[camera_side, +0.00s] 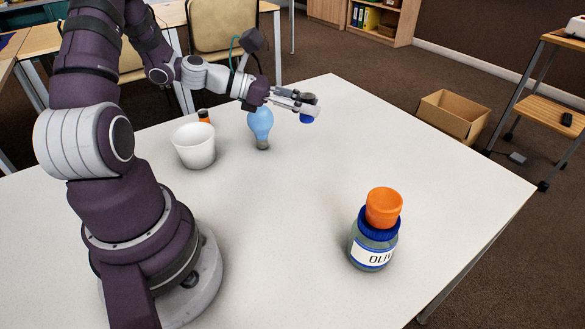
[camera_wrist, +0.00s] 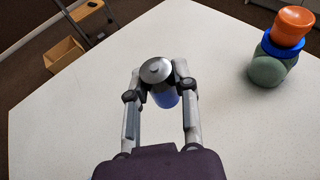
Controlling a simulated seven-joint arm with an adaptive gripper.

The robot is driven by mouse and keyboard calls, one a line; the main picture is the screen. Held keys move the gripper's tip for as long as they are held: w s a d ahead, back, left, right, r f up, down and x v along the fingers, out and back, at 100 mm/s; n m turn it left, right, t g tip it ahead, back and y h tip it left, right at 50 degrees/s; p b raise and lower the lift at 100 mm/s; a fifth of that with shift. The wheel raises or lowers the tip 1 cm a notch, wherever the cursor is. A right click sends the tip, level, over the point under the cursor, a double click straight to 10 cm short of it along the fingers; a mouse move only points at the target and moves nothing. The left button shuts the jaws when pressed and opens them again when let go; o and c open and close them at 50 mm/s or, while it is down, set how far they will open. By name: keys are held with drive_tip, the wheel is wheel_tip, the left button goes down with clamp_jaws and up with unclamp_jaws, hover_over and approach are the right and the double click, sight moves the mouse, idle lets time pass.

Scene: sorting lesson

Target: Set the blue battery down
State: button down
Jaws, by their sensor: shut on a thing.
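The blue battery (camera_wrist: 165,97) is between the fingers of my gripper (camera_wrist: 158,78) in the wrist view, its grey metal end facing the camera. My gripper is shut on it. In the side view my gripper (camera_side: 308,104) is at the far part of the white table, and the battery's blue lower part (camera_side: 307,118) shows beneath the fingertips. The battery appears to be held above the table top; the exact gap is hard to tell.
A light-blue bulb (camera_side: 261,124), a white cup (camera_side: 194,146) and an orange-and-black item (camera_side: 204,116) stand left of my gripper. An olive jar (camera_side: 373,245) with an orange cup (camera_side: 384,207) on its lid stands front right. The white table (camera_side: 300,220) is clear between them.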

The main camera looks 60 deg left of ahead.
sight(304, 178)
wheel_tip(304, 178, down, 14)
drive_tip(key=shift+r, duration=0.25)
drive_tip(key=shift+f, duration=0.1)
drive_tip(key=c, duration=0.9)
unclamp_jaws()
